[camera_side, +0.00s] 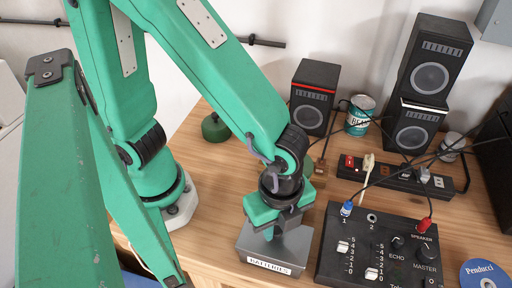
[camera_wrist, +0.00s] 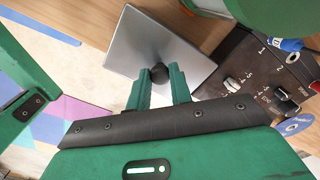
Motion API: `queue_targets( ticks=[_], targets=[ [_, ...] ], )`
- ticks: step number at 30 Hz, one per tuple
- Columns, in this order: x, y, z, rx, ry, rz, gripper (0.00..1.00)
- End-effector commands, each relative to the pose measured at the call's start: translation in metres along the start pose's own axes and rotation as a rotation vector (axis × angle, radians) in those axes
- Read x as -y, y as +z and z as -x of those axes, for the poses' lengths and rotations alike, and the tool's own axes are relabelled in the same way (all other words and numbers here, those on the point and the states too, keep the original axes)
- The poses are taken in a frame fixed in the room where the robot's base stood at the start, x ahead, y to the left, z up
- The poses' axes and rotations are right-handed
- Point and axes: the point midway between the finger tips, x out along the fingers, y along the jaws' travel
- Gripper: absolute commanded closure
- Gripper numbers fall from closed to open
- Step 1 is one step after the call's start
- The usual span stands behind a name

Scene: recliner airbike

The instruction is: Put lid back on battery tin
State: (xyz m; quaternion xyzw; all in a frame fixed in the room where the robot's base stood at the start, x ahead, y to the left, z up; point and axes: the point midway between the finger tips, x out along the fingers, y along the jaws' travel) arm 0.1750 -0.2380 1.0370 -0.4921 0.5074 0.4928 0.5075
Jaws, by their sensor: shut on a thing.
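The battery tin (camera_side: 270,266) is a grey metal box with a white "BATTERIES" label on its front, standing on the wooden table. Its grey square lid (camera_side: 297,240) lies over the tin's top in the side view. The lid also fills the middle of the wrist view (camera_wrist: 190,60), with a round black knob (camera_wrist: 159,73) at its centre. My gripper (camera_side: 271,230) points down over the tin, and its green fingers (camera_wrist: 161,88) are shut on the knob. The lid hides the inside of the tin. I cannot tell whether the lid is fully seated or slightly raised.
A black mixer (camera_side: 365,250) with sliders and plugged cables stands close right of the tin. Behind are a power strip (camera_side: 395,178), black speakers (camera_side: 314,97) and a teal can (camera_side: 360,116). A dark green round object (camera_side: 215,128) stands at the back left. Bare table lies left of the tin.

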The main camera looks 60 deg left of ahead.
Motion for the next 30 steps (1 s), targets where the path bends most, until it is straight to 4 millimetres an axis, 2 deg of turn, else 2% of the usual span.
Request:
queue_targets(
  ticks=[11, 12, 15, 22, 25, 30],
  targets=[
    [0.0001, -0.0001, -0.0003, 0.000, 0.000, 0.000, 1.00],
    [0.0001, -0.0001, -0.0003, 0.000, 0.000, 0.000, 0.75],
    [0.0001, -0.0001, -0.0003, 0.000, 0.000, 0.000, 0.55],
    [0.0001, -0.0001, -0.0003, 0.000, 0.000, 0.000, 0.51],
    [0.0001, -0.0001, -0.0003, 0.000, 0.000, 0.000, 0.32],
    [0.0001, -0.0001, -0.0003, 0.000, 0.000, 0.000, 0.32]
  ],
)
